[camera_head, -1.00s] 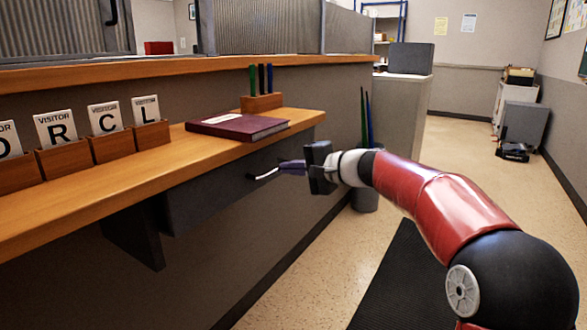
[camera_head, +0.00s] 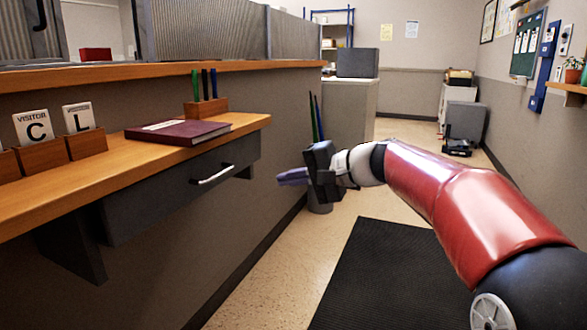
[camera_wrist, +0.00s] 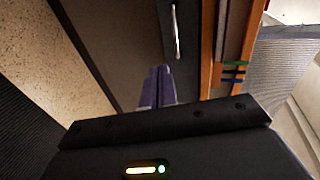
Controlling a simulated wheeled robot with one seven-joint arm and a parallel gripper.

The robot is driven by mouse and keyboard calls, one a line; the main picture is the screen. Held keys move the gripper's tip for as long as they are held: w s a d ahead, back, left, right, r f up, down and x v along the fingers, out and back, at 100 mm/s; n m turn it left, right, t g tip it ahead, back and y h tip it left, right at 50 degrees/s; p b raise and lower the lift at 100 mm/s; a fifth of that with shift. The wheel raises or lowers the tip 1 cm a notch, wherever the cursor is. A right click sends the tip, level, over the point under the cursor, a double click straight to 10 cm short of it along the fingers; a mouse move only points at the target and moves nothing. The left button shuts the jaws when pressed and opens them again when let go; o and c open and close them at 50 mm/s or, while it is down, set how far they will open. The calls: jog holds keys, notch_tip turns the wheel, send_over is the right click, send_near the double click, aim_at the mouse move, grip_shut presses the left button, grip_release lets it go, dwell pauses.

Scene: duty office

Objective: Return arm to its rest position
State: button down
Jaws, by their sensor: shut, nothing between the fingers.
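My gripper (camera_head: 283,178) is shut and empty, its purple fingers together. It points left, in front of the counter wall. In the wrist view the closed fingers (camera_wrist: 157,78) sit at the middle, with the drawer handle (camera_wrist: 176,32) beyond them. My red arm stretches in from the right in the head view. The grey drawer (camera_head: 150,200) under the wooden counter has a silver handle (camera_head: 212,176). The gripper is to the right of this handle and apart from it. The drawer looks closed.
A dark red book (camera_head: 178,132), a pen holder (camera_head: 206,108) and visitor card boxes (camera_head: 88,145) stand on the counter (camera_head: 130,172). A bin (camera_head: 320,203) is partly hidden behind my gripper. A black mat (camera_head: 385,270) lies on the open floor. A cabinet (camera_head: 350,110) stands farther back.

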jog(key=s+d+f+n+h, duration=0.1)
jog(key=s+d+f+h, duration=0.3)
jog(key=s, duration=0.6)
jog(key=s+d+f+n+h+p, duration=0.1)
jog(key=s+d+f+h, duration=0.3)
jog(key=s+d+f, duration=0.3)
jog(key=s+d+f+n+h+p, duration=0.1)
jog(key=s+d+f+h, duration=0.4)
jog(key=s, duration=0.8)
jog(key=d, duration=0.3)
jog(key=shift+s+d+f+n, duration=0.2)
jog(key=shift+d+f+n, duration=0.05)
jog(key=shift+d+n, duration=0.15)
jog(key=shift+a, duration=0.1)
